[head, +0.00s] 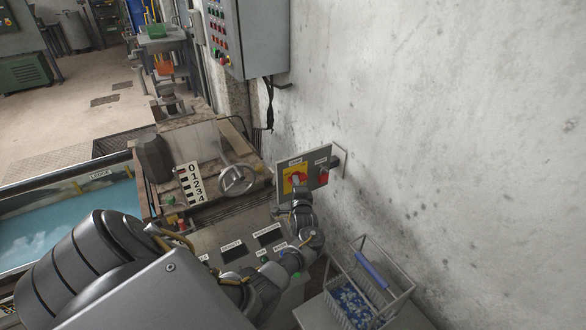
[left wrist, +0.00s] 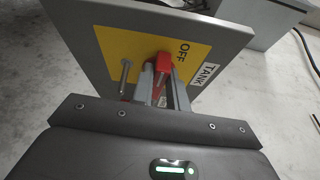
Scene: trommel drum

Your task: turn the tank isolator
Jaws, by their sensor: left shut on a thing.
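The tank isolator (head: 294,176) is a yellow plate with a red handle on a grey panel fixed at the wall. In the left wrist view its yellow plate (left wrist: 120,50) carries the word OFF, with a TANK label beside it. My left gripper (left wrist: 158,85) is shut on the red handle (left wrist: 164,62). In the head view my left gripper (head: 299,190) covers the lower part of the isolator, so the handle's angle is hard to tell there. My right gripper is not in view.
A second red control (head: 323,176) sits right of the isolator on the same panel. A handwheel (head: 237,180) and a 0-to-4 scale (head: 190,183) stand to the left. A wire basket (head: 368,285) is below right. A control cabinet (head: 250,38) hangs above.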

